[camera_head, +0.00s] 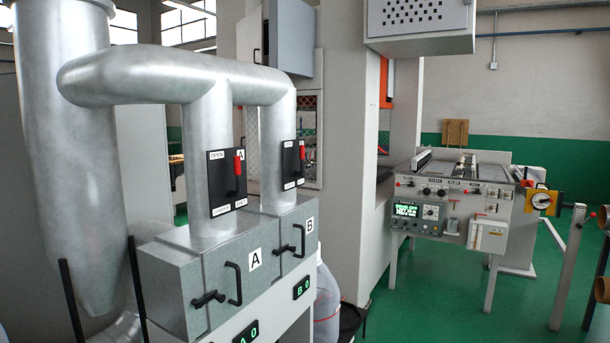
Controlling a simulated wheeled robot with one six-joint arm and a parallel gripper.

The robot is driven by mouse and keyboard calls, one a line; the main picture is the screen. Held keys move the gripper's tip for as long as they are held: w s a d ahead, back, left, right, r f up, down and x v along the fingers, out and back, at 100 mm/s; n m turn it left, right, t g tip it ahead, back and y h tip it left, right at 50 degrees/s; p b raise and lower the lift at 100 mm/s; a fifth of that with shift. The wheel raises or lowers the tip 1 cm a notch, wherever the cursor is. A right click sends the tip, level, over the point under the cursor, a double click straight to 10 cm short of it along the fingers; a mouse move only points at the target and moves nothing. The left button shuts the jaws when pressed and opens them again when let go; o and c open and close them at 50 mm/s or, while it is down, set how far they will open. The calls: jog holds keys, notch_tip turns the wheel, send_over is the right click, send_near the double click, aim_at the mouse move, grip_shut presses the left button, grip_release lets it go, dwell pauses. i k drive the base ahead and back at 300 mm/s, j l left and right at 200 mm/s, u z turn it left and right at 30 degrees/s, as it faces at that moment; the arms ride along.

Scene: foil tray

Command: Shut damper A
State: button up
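Damper A's black plate (217,190) is on the front of the left vertical grey duct, above the box marked A. The lower lettering is too small to read. My gripper is not in view.
Damper B's plate (289,166) with a red lever (302,150) is on the right duct. Below are metal boxes A (180,263) and B (290,218) with black handles. Black posts (137,285) stand at the lower left. Green floor (455,280) shows at right before a control machine.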

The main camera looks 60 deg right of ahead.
aim_at(238, 194)
jog(key=z, duration=1.4)
